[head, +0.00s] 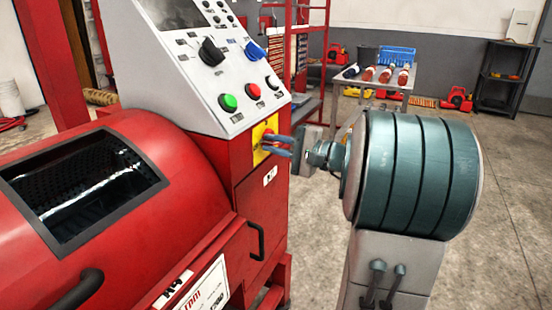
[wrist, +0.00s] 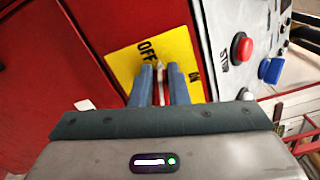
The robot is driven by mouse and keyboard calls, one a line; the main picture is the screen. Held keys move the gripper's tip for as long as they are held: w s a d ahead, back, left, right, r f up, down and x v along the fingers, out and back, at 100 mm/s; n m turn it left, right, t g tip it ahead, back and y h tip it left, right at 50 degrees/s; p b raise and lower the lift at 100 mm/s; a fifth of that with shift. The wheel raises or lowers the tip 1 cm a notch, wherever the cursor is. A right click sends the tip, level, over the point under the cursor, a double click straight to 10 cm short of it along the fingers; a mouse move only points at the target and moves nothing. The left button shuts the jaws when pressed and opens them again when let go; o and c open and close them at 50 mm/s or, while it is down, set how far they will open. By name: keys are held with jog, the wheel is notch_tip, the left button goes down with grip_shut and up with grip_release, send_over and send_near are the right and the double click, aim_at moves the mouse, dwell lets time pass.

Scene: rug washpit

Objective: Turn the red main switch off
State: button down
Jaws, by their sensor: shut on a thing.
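The yellow plate (head: 259,133) of the main switch sits on the side of the red machine, below the sloping control panel. In the wrist view the plate (wrist: 124,62) carries the words OFF at its top and ON at its right. My gripper (head: 271,143) reaches the plate from the right. Its two blue-grey fingers (wrist: 161,72) are shut on the red main switch in front of the plate. The switch handle is mostly hidden between the fingers, so I cannot tell which word it points to.
The control panel (head: 190,72) has a green button (head: 228,102), a red button (head: 253,91) and a blue knob (head: 254,51) just above the switch. A dark handle (head: 257,242) sticks out below. A steel table (head: 345,82) with bottles stands behind. The floor at right is open.

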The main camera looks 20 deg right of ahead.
jog(key=n+b, duration=0.1)
jog(key=b, duration=0.1)
jog(key=f+n+b, duration=0.1)
jog(key=b, duration=0.1)
jog(key=shift+d, duration=0.25)
jog(key=shift+r+n, duration=0.2)
jog(key=shift+n, duration=0.3)
jog(key=c, duration=1.4)
grip_release()
jog(key=shift+w, duration=0.1)
jog(key=shift+w+d+f, duration=0.1)
jog(key=shift+d, duration=0.05)
